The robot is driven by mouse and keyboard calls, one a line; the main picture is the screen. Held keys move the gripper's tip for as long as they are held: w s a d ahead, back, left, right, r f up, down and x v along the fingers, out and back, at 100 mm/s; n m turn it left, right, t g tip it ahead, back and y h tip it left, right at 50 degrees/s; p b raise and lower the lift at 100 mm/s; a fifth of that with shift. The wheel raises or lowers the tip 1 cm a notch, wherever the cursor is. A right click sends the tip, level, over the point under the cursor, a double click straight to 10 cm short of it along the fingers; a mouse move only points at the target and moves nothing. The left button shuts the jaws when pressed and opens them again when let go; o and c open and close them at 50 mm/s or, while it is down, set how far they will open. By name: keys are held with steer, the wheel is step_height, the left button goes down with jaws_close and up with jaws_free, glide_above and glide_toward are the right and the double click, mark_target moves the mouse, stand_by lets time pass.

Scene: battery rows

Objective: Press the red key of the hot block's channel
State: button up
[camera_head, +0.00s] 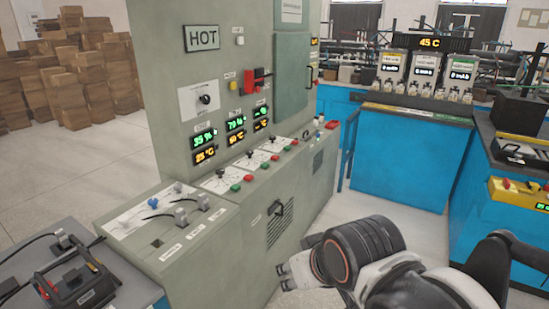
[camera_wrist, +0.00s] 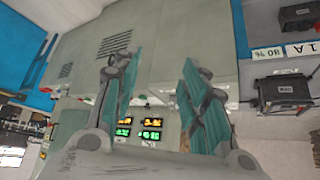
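Below, each channel on the sloped desk has a red key, near (camera_head: 249,178), middle (camera_head: 275,157) and far (camera_head: 295,141), beside a green key (camera_head: 236,187). My gripper (camera_wrist: 158,65) is open and empty, its two teal-padded fingers apart, facing the cabinet in an upside-down wrist view. In the head view its end (camera_head: 287,273) is low, in front of the cabinet, apart from the keys.
A dark device (camera_head: 75,278) sits on a table at lower left. Blue benches (camera_head: 410,150) stand behind and right, with a 45 C display (camera_head: 430,43) above white meters. Floor lies clear between cabinet and benches.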

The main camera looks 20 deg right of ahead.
steer(key=shift+c, duration=0.2)
jaws_close()
stand_by(1.0)
